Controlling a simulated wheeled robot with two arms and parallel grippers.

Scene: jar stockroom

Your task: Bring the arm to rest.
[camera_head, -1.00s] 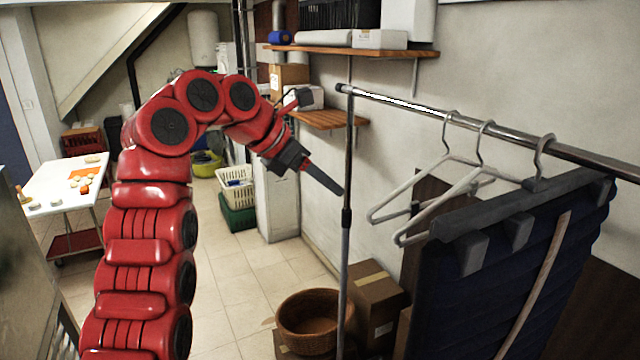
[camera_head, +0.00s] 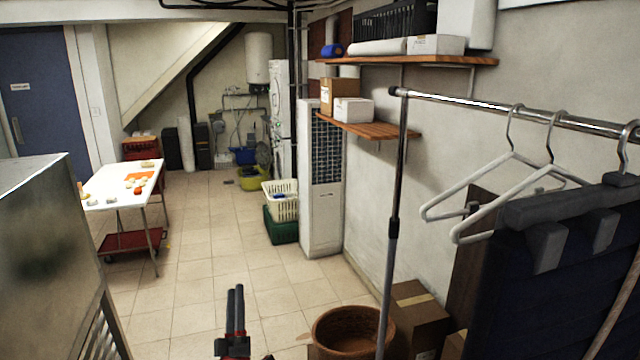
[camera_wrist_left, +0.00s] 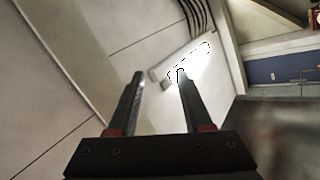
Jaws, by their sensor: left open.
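My left gripper (camera_head: 235,300) shows low in the head view, with its two dark fingers pointing up over the tiled floor. In the left wrist view my left gripper (camera_wrist_left: 160,80) has its fingers apart, with nothing between them. Behind the fingers, that view shows the ceiling and a bright lamp (camera_wrist_left: 190,62). Most of my left arm is below the edge of the head view. My right gripper is not in view.
A clothes rail (camera_head: 395,200) with white hangers (camera_head: 500,195) and a dark hanging piece (camera_head: 560,280) stands at the right. A wicker basket (camera_head: 340,335) and cardboard box (camera_head: 418,318) are near its foot. A white table (camera_head: 115,195) stands left. The middle floor is clear.

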